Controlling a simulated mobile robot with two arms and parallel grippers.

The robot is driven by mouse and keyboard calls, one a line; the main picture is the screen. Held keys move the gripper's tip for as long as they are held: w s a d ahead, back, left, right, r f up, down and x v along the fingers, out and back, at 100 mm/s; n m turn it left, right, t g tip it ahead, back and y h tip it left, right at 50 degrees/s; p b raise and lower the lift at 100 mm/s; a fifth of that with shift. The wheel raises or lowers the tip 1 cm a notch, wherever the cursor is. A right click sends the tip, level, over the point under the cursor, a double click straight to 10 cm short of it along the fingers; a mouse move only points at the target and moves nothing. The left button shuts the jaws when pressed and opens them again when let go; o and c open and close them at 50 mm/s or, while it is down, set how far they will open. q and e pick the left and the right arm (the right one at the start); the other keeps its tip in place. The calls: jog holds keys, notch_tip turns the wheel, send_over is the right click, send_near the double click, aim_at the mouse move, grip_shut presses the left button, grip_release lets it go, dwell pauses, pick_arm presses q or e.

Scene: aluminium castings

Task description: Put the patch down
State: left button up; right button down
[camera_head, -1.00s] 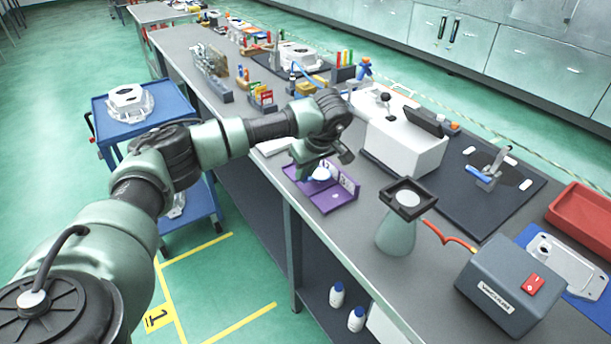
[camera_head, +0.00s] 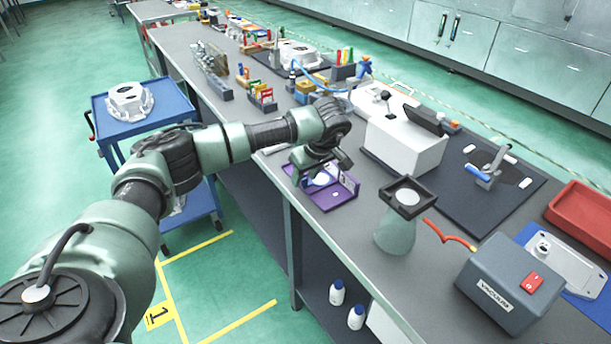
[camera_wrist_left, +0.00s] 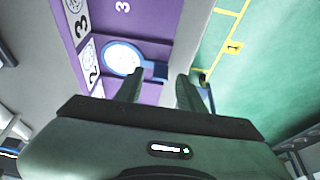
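The patch appears as a white round disc in a blue ring (camera_wrist_left: 122,60) with a dark tab. In the head view the white disc (camera_head: 321,179) shows at the purple holder (camera_head: 338,197) on the bench. The holder has white labels with numbers along its side. My left gripper (camera_head: 314,165) is low over the holder and partly hides the disc. In the left wrist view its fingers (camera_wrist_left: 161,76) stand apart, with the tab near the left finger and a gap to the right finger. Whether the disc rests fully on the holder is hard to tell. My right gripper is out of view.
A cone-shaped stand with a dark square frame (camera_head: 408,197) stands right of the holder. A white machine (camera_head: 404,145) is behind it. A grey vacuum box (camera_head: 505,285) and red tray (camera_head: 585,221) are at right. The bench's front edge is close to the holder.

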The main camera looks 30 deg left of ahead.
pick_arm(q)
jog(key=b+v, duration=0.2)
jog(key=v, duration=1)
jog(key=shift+a, duration=0.15)
dwell(0.7)
